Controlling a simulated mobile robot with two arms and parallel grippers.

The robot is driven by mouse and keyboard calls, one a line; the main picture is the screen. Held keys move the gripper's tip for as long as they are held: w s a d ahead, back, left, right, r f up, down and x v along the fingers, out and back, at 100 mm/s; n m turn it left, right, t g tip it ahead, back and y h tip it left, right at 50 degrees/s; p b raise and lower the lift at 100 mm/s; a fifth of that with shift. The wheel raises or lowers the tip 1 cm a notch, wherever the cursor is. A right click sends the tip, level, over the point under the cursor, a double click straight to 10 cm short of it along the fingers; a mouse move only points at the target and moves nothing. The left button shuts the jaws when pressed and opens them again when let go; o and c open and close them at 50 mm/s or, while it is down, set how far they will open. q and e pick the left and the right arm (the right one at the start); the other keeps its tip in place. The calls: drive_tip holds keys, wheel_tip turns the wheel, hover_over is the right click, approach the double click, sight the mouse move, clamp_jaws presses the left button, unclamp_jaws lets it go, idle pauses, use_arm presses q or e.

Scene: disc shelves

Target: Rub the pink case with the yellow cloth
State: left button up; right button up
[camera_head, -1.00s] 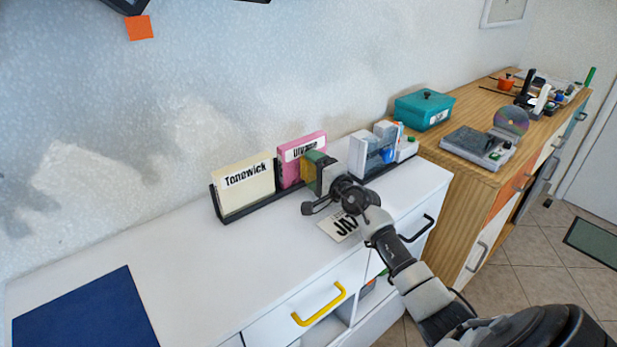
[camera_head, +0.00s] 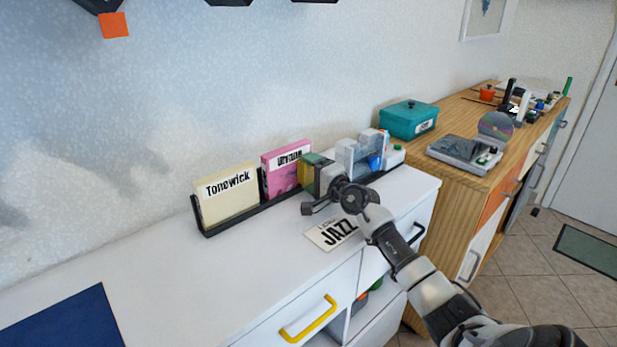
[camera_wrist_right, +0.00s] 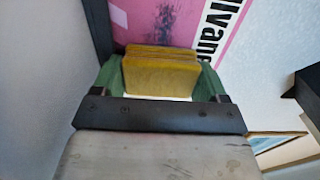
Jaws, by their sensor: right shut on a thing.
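The pink case (camera_head: 282,173) stands upright in a black rack on the white cabinet, beside the cream Tonewick case (camera_head: 227,194). Its label is partly readable, and it also shows in the right wrist view (camera_wrist_right: 185,22). My right gripper (camera_head: 309,172) is at the pink case's right front side, its green fingers shut on the folded yellow cloth (camera_wrist_right: 160,75). In the right wrist view the cloth lies right in front of the pink face; whether it touches cannot be told for certain. My left gripper is not in view.
The black rack (camera_head: 237,222) also holds clear and white cases (camera_head: 350,155) to the right. A JAZZ card (camera_head: 332,233) lies in front. A blue mat (camera_head: 65,325) is at the left. A teal box (camera_head: 408,119) and a disc player (camera_head: 465,153) stand on the wooden cabinet.

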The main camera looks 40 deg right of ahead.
sight(276, 180)
drive_tip(key=shift+d, duration=0.2)
drive_tip(key=shift+w+b, duration=0.2)
drive_tip(key=shift+b, duration=0.1)
drive_tip(key=shift+a+p, duration=0.7)
drive_tip(key=shift+p, duration=0.1)
drive_tip(key=shift+a+r+p, duration=0.15)
drive_tip(key=shift+p, duration=0.15)
drive_tip(key=shift+s+a+p, duration=0.1)
drive_tip(key=shift+a+p, duration=0.2)
drive_tip(key=shift+p, duration=0.1)
drive_tip(key=shift+a, duration=0.35)
drive_tip(key=shift+s+a+r+p, duration=0.1)
drive_tip(key=shift+a+p, duration=0.6)
drive_tip(key=shift+p, duration=0.5)
drive_tip(key=shift+a+p, duration=0.7)
drive_tip(key=shift+p, duration=0.05)
drive_tip(key=shift+a, duration=0.2)
drive_tip(key=a+p, duration=0.2)
drive_tip(key=p, duration=0.1)
drive_tip(key=shift+s, duration=0.2)
drive_tip(key=shift+a+f, duration=0.2)
drive_tip(key=shift+a, duration=0.25)
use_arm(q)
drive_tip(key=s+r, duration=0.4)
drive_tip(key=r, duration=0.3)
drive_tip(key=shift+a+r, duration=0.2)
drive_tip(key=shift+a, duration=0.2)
